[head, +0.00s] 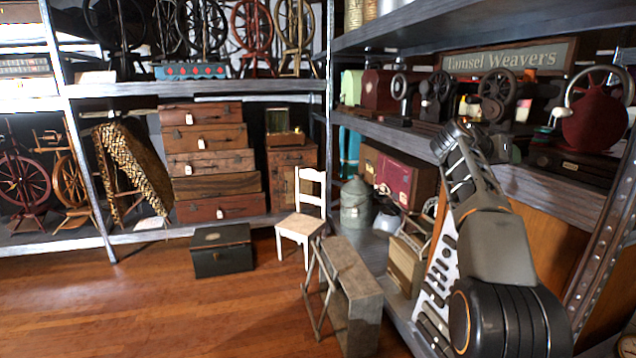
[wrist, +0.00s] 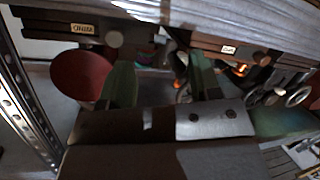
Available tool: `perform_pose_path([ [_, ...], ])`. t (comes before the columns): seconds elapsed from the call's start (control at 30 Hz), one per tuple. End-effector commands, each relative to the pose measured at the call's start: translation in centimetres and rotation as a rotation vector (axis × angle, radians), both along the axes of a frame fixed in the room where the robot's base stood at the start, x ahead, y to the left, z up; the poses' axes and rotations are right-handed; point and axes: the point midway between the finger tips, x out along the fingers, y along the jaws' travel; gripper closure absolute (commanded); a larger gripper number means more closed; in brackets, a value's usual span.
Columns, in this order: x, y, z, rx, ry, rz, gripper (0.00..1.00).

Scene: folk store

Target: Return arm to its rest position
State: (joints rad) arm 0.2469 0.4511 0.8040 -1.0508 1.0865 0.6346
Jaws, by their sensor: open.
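My arm rises at the right of the head view, bent beside the metal shelving with its upper end at the shelf of old sewing machines. My gripper (wrist: 160,68) shows in the wrist view as two greenish fingers set apart, with nothing visible between them. It points toward the machines on the shelf, which appear upside down there. In the head view I cannot clearly make out the fingers against the shelf.
The metal shelf (head: 560,193) is close to my arm. A dark red round machine (head: 596,120) stands at its right, also in the wrist view (wrist: 82,76). A grey wooden stand (head: 352,270) and white chair (head: 298,226) stand left.

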Motion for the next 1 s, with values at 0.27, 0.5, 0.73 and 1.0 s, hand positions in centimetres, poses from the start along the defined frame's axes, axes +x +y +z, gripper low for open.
perform_pose_path([
  [0.27, -3.6, 9.0, -11.0, 0.334, 0.445, 0.354, 0.43],
  [0.5, -13.9, 18.6, -16.3, 0.606, 0.646, 0.597, 0.43],
  [0.73, -24.5, 25.3, -18.0, 0.806, 0.704, 0.714, 0.43],
  [1.0, -28.8, 27.5, -14.8, 0.811, 0.662, 0.784, 0.43],
])
